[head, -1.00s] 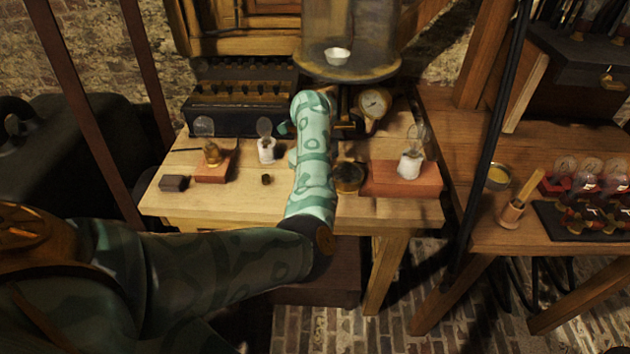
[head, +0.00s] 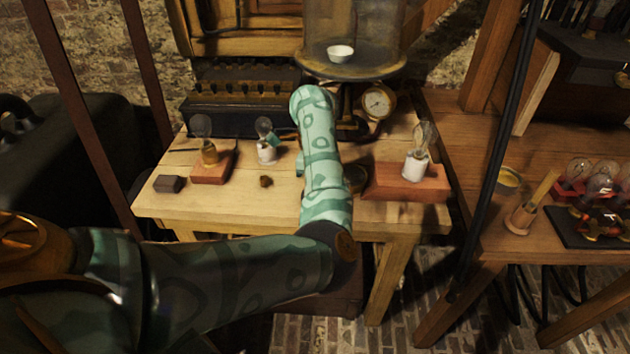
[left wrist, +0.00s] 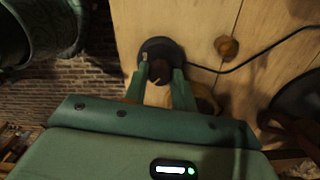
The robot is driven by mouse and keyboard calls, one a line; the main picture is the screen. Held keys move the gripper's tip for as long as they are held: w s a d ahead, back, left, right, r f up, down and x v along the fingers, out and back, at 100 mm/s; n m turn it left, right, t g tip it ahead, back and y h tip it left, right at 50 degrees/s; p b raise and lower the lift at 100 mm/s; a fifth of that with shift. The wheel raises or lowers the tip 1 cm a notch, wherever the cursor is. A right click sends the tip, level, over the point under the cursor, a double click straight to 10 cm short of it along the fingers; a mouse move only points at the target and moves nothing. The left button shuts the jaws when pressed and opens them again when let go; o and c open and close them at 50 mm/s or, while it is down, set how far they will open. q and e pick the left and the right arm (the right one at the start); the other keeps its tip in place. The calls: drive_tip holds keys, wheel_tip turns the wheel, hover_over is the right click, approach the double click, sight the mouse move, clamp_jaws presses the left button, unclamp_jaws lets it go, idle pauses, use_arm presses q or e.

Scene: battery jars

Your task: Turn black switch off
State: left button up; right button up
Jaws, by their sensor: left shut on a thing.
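In the left wrist view my left gripper (left wrist: 161,74) has its two green fingers around the dark middle of a round black piece (left wrist: 159,46), apparently the black switch, and is shut on it. The piece sits on the pale wooden table near an edge. Whether the switch is on or off cannot be told. My right gripper is not in view.
A small brown knob (head: 266,181), a dark block (head: 170,184) and bulbs on stands (head: 203,127) (head: 265,128) (head: 421,136) are on the table (head: 290,205). A gauge (head: 377,102) stands behind. In the left wrist view a black cord (left wrist: 265,58) crosses the wood.

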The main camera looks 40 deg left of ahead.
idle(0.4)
use_arm(q)
drive_tip(key=o, duration=1)
wheel_tip(320, 180, up, 16)
drive_tip(key=p, duration=0.6)
drive_tip(key=shift+r, duration=0.15)
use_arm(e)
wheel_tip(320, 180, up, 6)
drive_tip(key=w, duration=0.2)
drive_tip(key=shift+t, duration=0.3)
use_arm(q)
drive_tip(key=shift+a, duration=0.1)
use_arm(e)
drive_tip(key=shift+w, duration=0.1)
